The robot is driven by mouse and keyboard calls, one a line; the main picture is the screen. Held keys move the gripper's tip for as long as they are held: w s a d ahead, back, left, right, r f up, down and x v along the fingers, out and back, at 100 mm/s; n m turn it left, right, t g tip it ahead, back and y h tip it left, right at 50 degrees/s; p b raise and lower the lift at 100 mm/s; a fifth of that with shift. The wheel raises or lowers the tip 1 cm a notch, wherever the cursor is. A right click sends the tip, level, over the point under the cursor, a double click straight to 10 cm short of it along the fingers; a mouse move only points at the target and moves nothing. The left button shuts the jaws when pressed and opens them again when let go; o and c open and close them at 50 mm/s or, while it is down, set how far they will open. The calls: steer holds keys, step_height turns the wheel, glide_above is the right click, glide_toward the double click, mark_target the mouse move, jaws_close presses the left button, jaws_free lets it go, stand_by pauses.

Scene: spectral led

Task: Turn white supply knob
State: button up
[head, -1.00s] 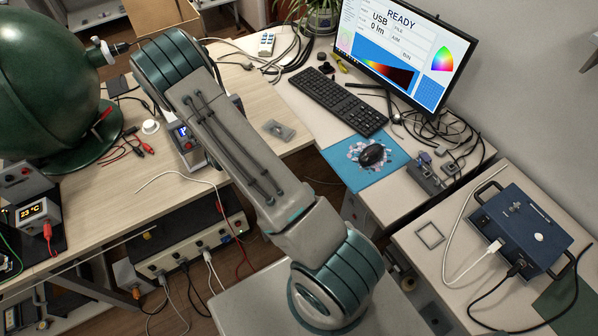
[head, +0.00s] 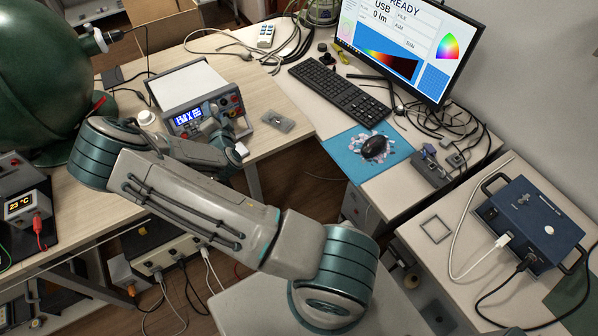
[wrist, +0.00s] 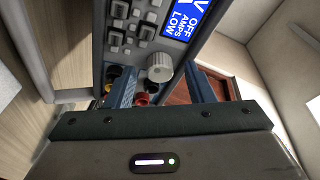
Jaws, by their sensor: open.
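The white power supply (head: 190,84) stands on the wooden bench with its lit blue display (head: 187,117) facing my arm. In the wrist view its front panel (wrist: 140,48) fills the upper middle, tilted. A pale ribbed knob (wrist: 159,68) sticks out below the display. My gripper (wrist: 158,82) is open, with one blue finger on each side of the knob in the picture. I cannot tell whether either finger touches it. In the head view my gripper (head: 214,130) is in front of the panel, and my wrist hides part of it.
Red, black and yellow sockets (wrist: 143,98) sit low on the panel, close to the fingers. Several buttons (wrist: 130,30) lie beside the display. A large green sphere (head: 45,70) stands left of the supply. A small grey plate (head: 278,121) lies to its right.

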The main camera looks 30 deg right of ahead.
steer(key=s+a+n+t+y+b, duration=0.15)
steer(key=s+n+b, duration=0.4)
steer(key=s, duration=0.85)
steer(key=s+d+f+m+g+h+b, duration=0.3)
steer(key=s+d+m+g+h+b, duration=0.2)
steer(key=m, duration=1)
steer(key=s+d+f+m+g+h+b, duration=0.4)
steer(key=s+d+m+g+h+b, duration=0.2)
steer(key=m, duration=0.9)
steer(key=shift+d+f+g+h+b, duration=0.3)
steer(key=shift+d+g+h+b, duration=0.85)
steer(key=shift+d+h+b, duration=1.15)
steer(key=shift+d+y, duration=0.35)
steer(key=shift+y, duration=0.2)
